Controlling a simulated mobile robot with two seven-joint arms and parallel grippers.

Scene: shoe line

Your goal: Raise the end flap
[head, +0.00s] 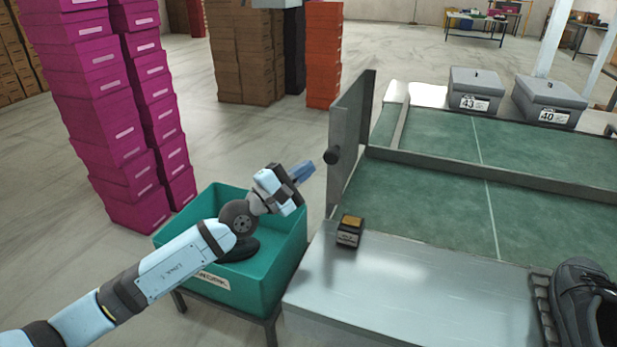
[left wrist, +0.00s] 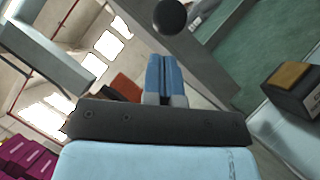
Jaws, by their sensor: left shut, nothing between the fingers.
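The end flap (head: 350,140) is a grey metal panel standing upright at the left end of the green-topped line. A dark round knob (head: 332,155) sticks out from its left face. My left gripper (head: 306,170) is shut and empty, just left of the knob and slightly below it, with a gap between them. In the left wrist view the blue fingertips (left wrist: 167,75) are together, the knob (left wrist: 170,16) is just beyond them, and part of the flap (left wrist: 215,55) shows behind. My right gripper is not in view.
A teal bin (head: 285,250) on a stand holds a dark shoe below my left arm. A small black box with a tan top (head: 349,231) sits on the metal ledge (head: 400,285). A black shoe (head: 585,300) lies at right. Magenta box stacks (head: 100,90) stand at left.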

